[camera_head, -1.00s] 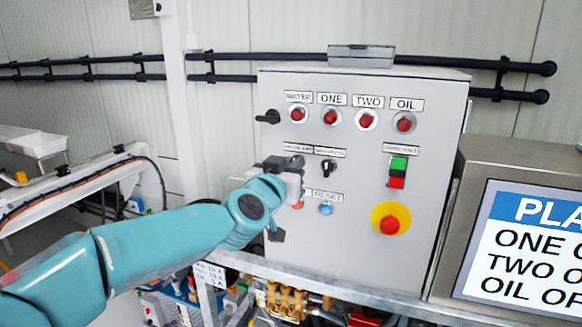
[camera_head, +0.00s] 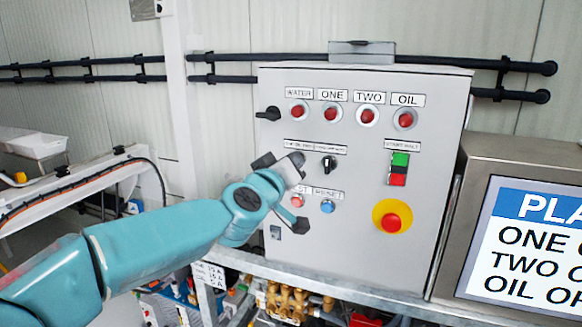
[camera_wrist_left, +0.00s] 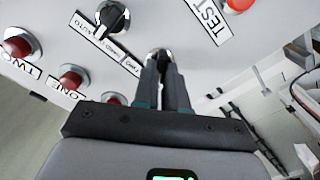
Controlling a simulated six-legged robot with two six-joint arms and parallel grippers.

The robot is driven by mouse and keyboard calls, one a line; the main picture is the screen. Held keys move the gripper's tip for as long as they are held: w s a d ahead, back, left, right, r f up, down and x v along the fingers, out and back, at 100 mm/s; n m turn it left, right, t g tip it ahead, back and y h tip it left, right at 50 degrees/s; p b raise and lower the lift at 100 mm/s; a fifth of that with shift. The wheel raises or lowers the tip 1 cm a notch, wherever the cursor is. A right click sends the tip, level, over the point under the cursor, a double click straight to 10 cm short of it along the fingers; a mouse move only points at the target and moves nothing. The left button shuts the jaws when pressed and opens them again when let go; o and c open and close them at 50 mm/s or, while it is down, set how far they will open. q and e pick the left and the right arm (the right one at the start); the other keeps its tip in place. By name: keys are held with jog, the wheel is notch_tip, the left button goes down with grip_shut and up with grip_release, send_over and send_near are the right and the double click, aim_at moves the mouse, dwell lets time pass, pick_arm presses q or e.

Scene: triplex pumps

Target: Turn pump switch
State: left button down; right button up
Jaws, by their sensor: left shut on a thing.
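The grey control panel (camera_head: 350,235) stands upright with labelled lamps and switches. A black rotary switch (camera_head: 329,163) sits at its middle; it also shows at the top of the left wrist view (camera_wrist_left: 113,18), beside a label with "AUTO". My left gripper (camera_head: 296,160) is at the panel face, left of that switch. In the left wrist view its fingers (camera_wrist_left: 161,62) are shut together on a second pump switch (camera_wrist_left: 162,52), of which only a little of the silvery collar shows. The gripper hides this switch in the head view. My right gripper is not in view.
Red lamps labelled WATER, ONE, TWO and OIL (camera_head: 404,120) line the panel top. A blue button (camera_head: 327,206) and a red one (camera_head: 298,201) sit just below the gripper. A yellow-ringed red button (camera_head: 391,221) is lower right. A screen (camera_head: 525,250) stands at the right.

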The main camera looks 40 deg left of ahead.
pick_arm(q)
jog(key=shift+r+n, duration=0.1)
jog(key=shift+n, duration=0.7)
jog(key=c, duration=1.2)
grip_release()
jog(key=shift+s, duration=0.1)
jog(key=p+v, duration=0.1)
jog(key=v, duration=1.5)
jog(key=shift+s+d+p, duration=0.1)
jog(key=shift+s+p, duration=0.05)
jog(key=shift+p, duration=0.2)
